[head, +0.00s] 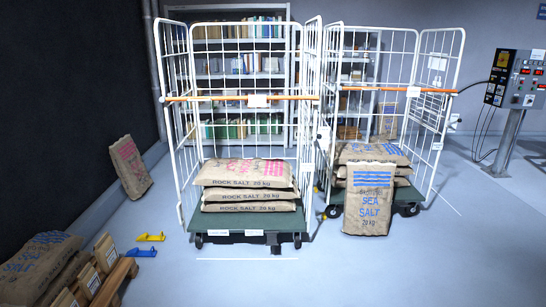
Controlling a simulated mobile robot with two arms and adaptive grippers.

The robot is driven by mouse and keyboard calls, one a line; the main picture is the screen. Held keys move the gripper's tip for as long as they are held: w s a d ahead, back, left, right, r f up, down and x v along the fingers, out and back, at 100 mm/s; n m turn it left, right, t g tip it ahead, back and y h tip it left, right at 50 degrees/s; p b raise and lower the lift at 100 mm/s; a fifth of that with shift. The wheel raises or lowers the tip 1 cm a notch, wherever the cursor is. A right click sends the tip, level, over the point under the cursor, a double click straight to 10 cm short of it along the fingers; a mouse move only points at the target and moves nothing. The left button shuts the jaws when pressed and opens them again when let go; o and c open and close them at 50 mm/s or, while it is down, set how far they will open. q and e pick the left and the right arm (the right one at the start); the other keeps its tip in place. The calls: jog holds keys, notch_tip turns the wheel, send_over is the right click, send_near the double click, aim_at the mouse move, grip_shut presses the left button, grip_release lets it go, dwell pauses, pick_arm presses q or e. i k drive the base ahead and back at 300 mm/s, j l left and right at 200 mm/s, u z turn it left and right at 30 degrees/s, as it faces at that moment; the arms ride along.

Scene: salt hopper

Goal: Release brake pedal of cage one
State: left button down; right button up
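Two white wire roll cages stand on the floor in the head view. The left cage (174,130) has a green base (243,222) with a white label at its front edge and an orange bar across the front. A small dark part, perhaps the brake pedal (275,240), sits low at the front of this base; its position is too small to tell. The right cage (457,90) stands close beside it, also with an orange bar. I cannot read which cage is number one. Neither of my grippers is in view.
Rock salt sacks (245,180) lie stacked in the left cage. A sea salt sack (368,205) leans upright before the right cage. Yellow and blue wedge-like pieces (150,237) lie on the floor at left. A control box (518,75) stands at right. Front floor is clear.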

aim_at(271, 235)
jog(key=i, duration=3.15)
jog(key=z, duration=0.5)
